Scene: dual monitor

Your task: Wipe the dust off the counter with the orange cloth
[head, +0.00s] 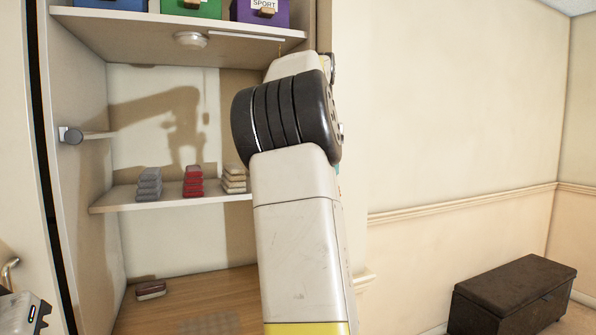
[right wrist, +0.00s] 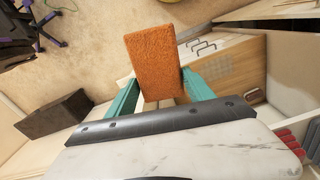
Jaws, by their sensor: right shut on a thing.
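The orange cloth (right wrist: 152,60) shows in the right wrist view as a thick, rough-textured piece. My right gripper (right wrist: 158,88) is shut on it, with a teal finger on either side. The wooden counter (head: 185,295) is the low surface of the alcove in the head view, with a greyish dust patch (head: 212,323) near its front. The counter also shows in the right wrist view (right wrist: 232,72), beyond the cloth. The cloth and right gripper are hidden behind my right arm in the head view. My left gripper's fingers are not visible.
A dark red and grey block (head: 150,290) lies on the counter at the left. A shelf (head: 130,198) above holds grey, red and beige stacks. Coloured boxes (head: 192,8) stand on the top shelf. A dark chest (head: 512,295) stands on the floor at right.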

